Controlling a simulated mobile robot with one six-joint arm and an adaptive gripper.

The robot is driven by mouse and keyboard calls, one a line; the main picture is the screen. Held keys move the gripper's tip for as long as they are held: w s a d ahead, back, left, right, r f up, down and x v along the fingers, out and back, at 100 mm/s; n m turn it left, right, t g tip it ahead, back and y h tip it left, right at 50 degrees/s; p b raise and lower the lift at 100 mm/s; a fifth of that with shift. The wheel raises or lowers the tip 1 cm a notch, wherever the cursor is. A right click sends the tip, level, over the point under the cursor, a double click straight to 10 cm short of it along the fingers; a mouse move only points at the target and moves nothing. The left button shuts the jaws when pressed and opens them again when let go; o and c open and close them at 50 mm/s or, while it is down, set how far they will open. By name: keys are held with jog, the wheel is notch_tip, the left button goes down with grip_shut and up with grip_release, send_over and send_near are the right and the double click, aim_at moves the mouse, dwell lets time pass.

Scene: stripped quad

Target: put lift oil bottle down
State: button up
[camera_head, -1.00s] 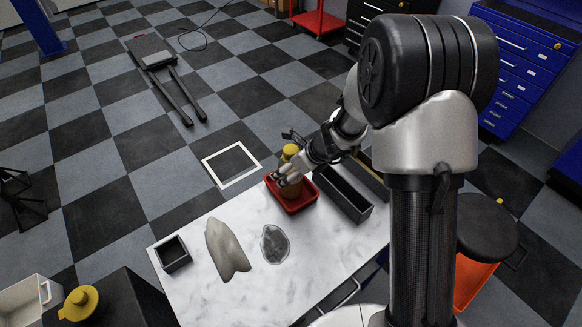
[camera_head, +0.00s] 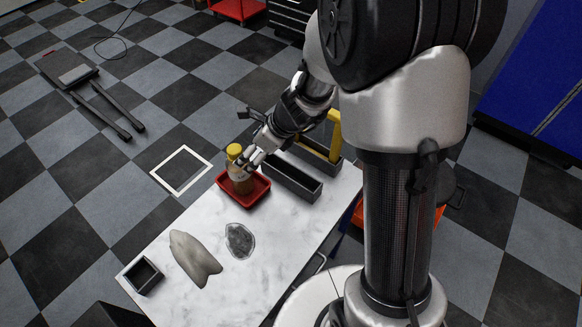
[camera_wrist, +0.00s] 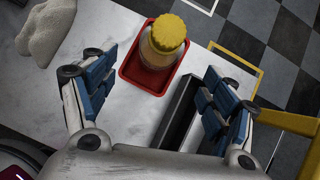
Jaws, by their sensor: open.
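The oil bottle (camera_head: 239,180), amber-brown with a yellow cap, stands upright in a small red tray (camera_head: 258,194) on the marble-topped table. In the wrist view the yellow cap (camera_wrist: 169,32) shows from above, with the red tray (camera_wrist: 131,72) around the bottle. My gripper (camera_head: 257,160) is just right of the bottle. In the wrist view my gripper (camera_wrist: 160,78) has its fingers wide apart and nothing between them. The bottle lies beyond the fingertips, apart from them.
A long dark open box (camera_head: 293,178) stands close right of the tray. A yellow frame (camera_head: 335,133) is behind it. A grey cloth (camera_head: 194,259), a dark grey patch (camera_head: 239,240) and a small black box (camera_head: 143,275) lie on the table (camera_head: 212,220).

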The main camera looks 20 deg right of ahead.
jog(key=s+a+r+n, duration=0.2)
jog(key=s+r+n, duration=0.8)
jog(key=r+n, duration=0.25)
jog(key=s+d+r+n+h, duration=0.2)
jog(key=s+d+n, duration=0.2)
jog(key=s+n, duration=0.3)
jog(key=s+d+r+n+h, duration=0.2)
jog(key=s+d+r+n, duration=0.1)
jog(key=s+n, duration=0.4)
jog(key=shift+s+d+h, duration=0.4)
jog(key=shift+s+d, duration=0.35)
jog(key=shift+s, duration=0.45)
